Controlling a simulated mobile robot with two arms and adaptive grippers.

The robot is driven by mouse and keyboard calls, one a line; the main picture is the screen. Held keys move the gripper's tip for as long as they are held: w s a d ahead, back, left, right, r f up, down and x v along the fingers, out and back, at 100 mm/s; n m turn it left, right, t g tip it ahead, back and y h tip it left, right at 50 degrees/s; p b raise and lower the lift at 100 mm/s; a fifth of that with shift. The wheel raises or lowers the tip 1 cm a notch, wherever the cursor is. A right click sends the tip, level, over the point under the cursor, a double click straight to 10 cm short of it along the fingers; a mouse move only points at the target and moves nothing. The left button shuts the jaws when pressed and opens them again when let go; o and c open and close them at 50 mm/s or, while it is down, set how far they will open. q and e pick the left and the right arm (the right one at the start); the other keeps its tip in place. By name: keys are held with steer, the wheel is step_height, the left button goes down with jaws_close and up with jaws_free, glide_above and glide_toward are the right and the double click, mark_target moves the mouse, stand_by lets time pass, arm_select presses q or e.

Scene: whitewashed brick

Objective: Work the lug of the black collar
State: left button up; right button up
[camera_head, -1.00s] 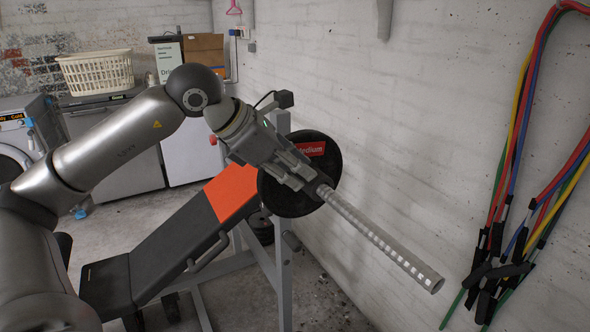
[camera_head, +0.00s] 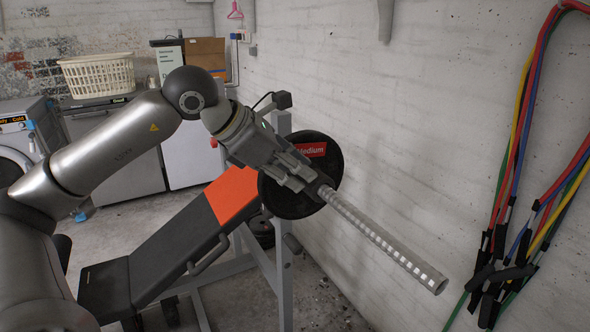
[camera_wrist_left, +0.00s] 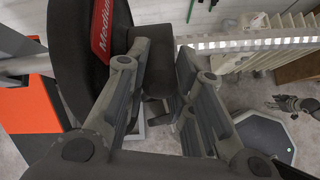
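The black collar (camera_wrist_left: 157,84) is a dark block on the bar sleeve beside the weight plate. In the head view my left gripper (camera_head: 311,183) mostly covers it; I cannot pick out the lug's exact outline. The left gripper reaches down to the bar just in front of the plate. In the left wrist view its two grey fingers (camera_wrist_left: 160,78) stand apart, one on each side of the dark block, with a gap visible by the right finger. What seems to be my right gripper (camera_wrist_left: 296,103) shows small at the right edge, its fingers unclear.
The black weight plate (camera_head: 287,204) with a red label is close behind the gripper. The perforated grey sleeve (camera_head: 390,246) sticks out toward the lower right. A black and orange bench (camera_head: 165,255) stands below. Resistance bands (camera_head: 516,160) hang on the right wall.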

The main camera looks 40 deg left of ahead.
arm_select(q)
steer(key=o, duration=0.5)
steer(key=shift+a+f, duration=0.1)
steer(key=shift+a, duration=0.05)
steer(key=shift+c, duration=0.2)
steer(key=shift+o, duration=0.4)
steer(key=shift+r, duration=0.2)
steer(key=v, duration=1.1)
steer(key=shift+s+r, duration=0.2)
steer(key=shift+s, duration=0.2)
